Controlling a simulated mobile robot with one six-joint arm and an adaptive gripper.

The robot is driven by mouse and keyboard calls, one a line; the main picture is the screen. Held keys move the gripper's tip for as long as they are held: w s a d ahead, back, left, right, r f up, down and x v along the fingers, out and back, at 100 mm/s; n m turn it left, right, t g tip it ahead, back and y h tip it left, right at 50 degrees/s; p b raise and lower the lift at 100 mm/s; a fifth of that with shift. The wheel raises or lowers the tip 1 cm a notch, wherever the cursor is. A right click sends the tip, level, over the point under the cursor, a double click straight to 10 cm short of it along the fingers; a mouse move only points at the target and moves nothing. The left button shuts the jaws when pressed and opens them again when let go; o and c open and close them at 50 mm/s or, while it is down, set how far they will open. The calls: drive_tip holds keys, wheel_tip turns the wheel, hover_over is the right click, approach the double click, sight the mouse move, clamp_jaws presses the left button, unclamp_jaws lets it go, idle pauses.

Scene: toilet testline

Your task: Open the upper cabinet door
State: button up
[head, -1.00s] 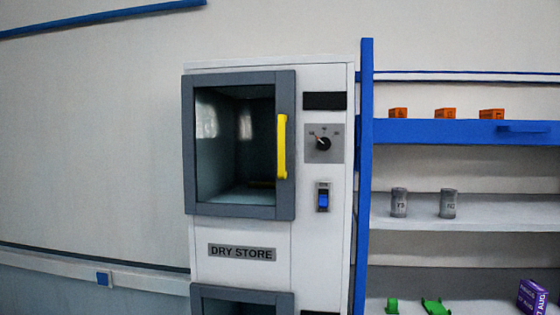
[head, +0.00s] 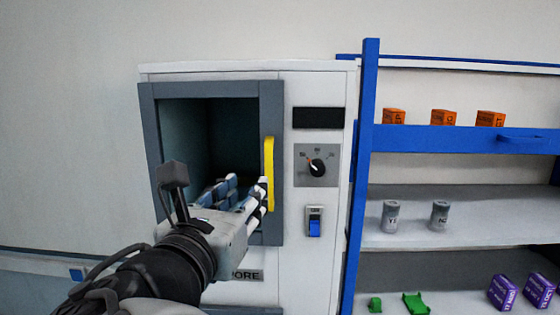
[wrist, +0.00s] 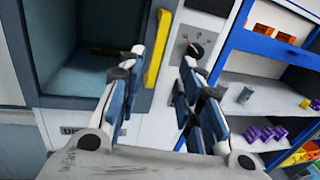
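The upper cabinet door (head: 149,130) is a grey frame around a dark window, on the white dry store cabinet; it looks shut. Its yellow vertical handle (head: 269,175) is on the door's right side. In the wrist view the handle (wrist: 157,50) stands above and between my open fingers, nearer the left one. My gripper (head: 245,190) is in front of the door's lower right part, its fingertips close to the handle in the head view. In the wrist view my gripper (wrist: 163,65) is open and empty. I cannot tell whether it touches the handle.
A dial (head: 316,168) and a blue switch (head: 314,228) sit on the panel right of the door. A blue-framed shelf (head: 460,138) with orange boxes, grey cans and purple boxes stands to the right.

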sight(268, 168)
drive_tip(key=p+x, duration=0.2)
drive_tip(key=x, duration=1.3)
drive_tip(key=shift+f+p, duration=0.1)
drive_tip(key=shift+p, duration=0.2)
drive_tip(key=shift+s, duration=0.1)
drive_tip(key=shift+c, duration=0.4)
clamp_jaws()
